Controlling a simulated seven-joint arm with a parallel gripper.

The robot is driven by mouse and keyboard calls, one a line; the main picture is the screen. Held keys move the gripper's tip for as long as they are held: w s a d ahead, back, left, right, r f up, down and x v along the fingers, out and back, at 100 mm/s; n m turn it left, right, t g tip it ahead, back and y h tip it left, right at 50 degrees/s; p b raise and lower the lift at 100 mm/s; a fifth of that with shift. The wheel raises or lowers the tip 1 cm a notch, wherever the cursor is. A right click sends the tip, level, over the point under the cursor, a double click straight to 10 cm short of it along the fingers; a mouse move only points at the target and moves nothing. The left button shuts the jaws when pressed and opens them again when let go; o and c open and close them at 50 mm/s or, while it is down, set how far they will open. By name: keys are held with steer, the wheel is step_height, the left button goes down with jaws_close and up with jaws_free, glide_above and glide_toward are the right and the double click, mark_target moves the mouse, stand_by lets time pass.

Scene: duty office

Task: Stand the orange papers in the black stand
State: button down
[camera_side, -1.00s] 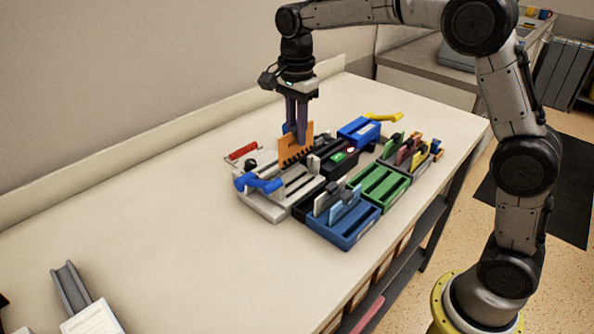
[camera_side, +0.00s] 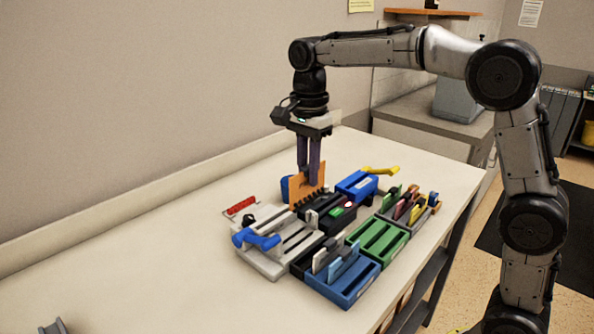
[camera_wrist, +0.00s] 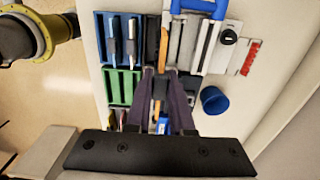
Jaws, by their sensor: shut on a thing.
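The orange papers (camera_side: 306,191) are an upright sheet with dark print, gripped near the top edge. My gripper (camera_side: 309,183) points down and is shut on them. In the wrist view the papers (camera_wrist: 163,45) show as a thin orange edge reaching out beyond the fingertips (camera_wrist: 160,82). A black slotted stand (camera_side: 324,205) lies just right of and in front of the papers in the side view. Another black stand (camera_side: 302,262) is nearer the camera, beside the blue one. The lower edge of the papers is hidden behind a dark toothed edge; I cannot tell whether they sit in a slot.
A grey-white stand with a blue handle (camera_side: 262,240), a blue stand (camera_side: 340,285) holding papers, a green stand (camera_side: 380,243) and a blue block (camera_side: 356,187) crowd round. A blue cup (camera_wrist: 214,99) is close to the gripper.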

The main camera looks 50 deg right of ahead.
steer(key=shift+s+d+f, duration=0.1)
steer(key=shift+s+f, duration=0.3)
steer(key=shift+f, duration=2.1)
steer(key=shift+s+a+f, duration=0.1)
steer(key=shift+s+f, duration=0.3)
steer(key=shift+f, duration=2.1)
steer(key=shift+s+d+f, duration=0.1)
steer(key=shift+s+f, duration=0.3)
steer(key=shift+f, duration=2.1)
steer(key=c, duration=0.7)
jaws_free()
steer(key=shift+r, duration=0.1)
steer(key=shift+r, duration=4.45)
